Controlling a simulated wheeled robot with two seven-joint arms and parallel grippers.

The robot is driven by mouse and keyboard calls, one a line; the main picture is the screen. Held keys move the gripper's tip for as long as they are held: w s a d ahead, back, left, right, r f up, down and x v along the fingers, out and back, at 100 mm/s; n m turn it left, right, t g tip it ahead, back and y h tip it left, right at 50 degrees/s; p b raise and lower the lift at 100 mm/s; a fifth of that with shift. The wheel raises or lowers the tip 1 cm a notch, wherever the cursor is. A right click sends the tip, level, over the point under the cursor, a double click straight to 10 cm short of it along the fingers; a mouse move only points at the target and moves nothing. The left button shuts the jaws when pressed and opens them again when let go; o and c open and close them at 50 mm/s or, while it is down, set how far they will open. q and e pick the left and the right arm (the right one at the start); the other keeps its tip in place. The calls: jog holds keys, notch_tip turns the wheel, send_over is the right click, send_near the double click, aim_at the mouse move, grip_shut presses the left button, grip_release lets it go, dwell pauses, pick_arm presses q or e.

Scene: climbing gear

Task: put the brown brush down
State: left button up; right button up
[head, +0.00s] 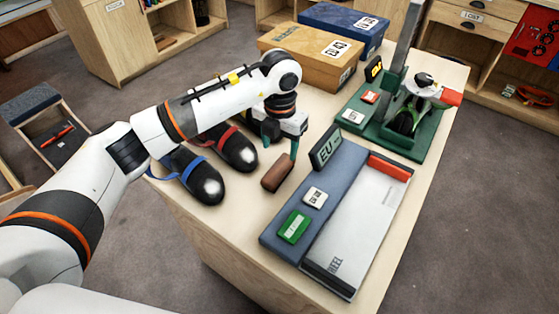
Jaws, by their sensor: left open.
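The brown brush (278,172) is a short brown block lying on the wooden table, just left of the blue-grey foot-measuring board. My left gripper (281,149) is right behind and above it, pointing down, with its greenish fingers apart. The brush's near part shows clear of the fingers. Its far end is close to the right finger, and I cannot tell whether they touch. My right gripper is not in view.
Two dark climbing shoes (196,178) with blue and red straps lie left of the brush. The measuring board (349,232) carries small cards and an upright EU sign (326,148). A green stand (408,138) is at right; boxes (311,55) stand behind.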

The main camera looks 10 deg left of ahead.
pick_arm(q)
notch_tip(320, 180, up, 3)
jog(key=shift+f, duration=0.1)
dwell(0.5)
